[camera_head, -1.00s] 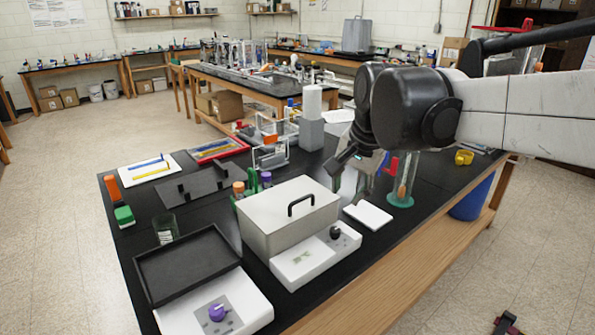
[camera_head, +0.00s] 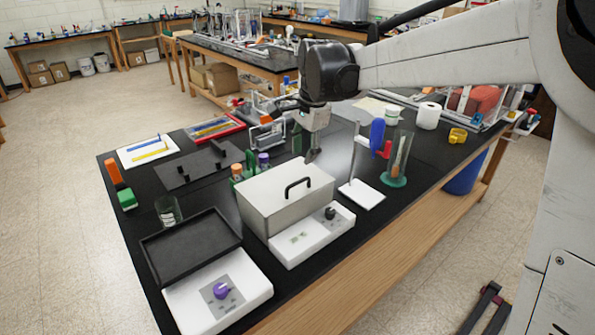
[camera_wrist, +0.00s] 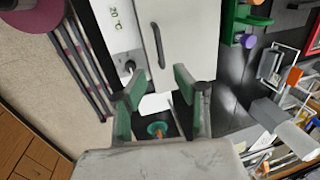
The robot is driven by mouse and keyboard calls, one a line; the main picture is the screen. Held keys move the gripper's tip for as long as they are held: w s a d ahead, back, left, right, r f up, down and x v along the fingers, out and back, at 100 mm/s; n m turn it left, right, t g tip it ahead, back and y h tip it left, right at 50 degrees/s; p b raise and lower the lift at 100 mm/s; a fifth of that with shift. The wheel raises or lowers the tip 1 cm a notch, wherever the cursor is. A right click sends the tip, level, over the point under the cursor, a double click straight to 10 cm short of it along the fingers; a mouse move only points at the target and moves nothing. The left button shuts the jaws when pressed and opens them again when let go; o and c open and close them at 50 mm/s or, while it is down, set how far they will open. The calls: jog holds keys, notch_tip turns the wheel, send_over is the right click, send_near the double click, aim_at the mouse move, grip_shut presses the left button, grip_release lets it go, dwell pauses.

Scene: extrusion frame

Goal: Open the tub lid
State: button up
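The tub (camera_head: 275,215) is a light grey box with a flat lid (camera_head: 270,185) and a black arched handle (camera_head: 297,187). The lid sits flat on the tub. A white control base with a dark knob (camera_head: 330,213) is at its front. My gripper (camera_head: 311,155) hangs just behind the tub's far right corner, apart from the handle. In the wrist view my gripper (camera_wrist: 156,82) has its two green-padded fingers spread with nothing between them. The handle (camera_wrist: 158,45) and lid (camera_wrist: 178,25) show beyond the fingertips.
Left of the tub is a purple-knobbed device (camera_head: 220,292) with a black tray (camera_head: 190,252). Bottles (camera_head: 238,172) stand behind the tub. A stand with a white base (camera_head: 362,194) and a glass cylinder (camera_head: 398,160) stand to the right. The table's front edge is close.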

aim_at(299, 182)
jog(key=f, duration=0.3)
jog(key=w+f, duration=0.1)
jog(key=f, duration=0.2)
jog(key=a+f, duration=0.1)
jog(key=f, duration=0.2)
jog(key=shift+w+a+f, duration=0.1)
jog(key=shift+w+f, duration=0.15)
jog(key=shift+f, duration=0.1)
jog(key=shift+c, duration=0.2)
grip_shut()
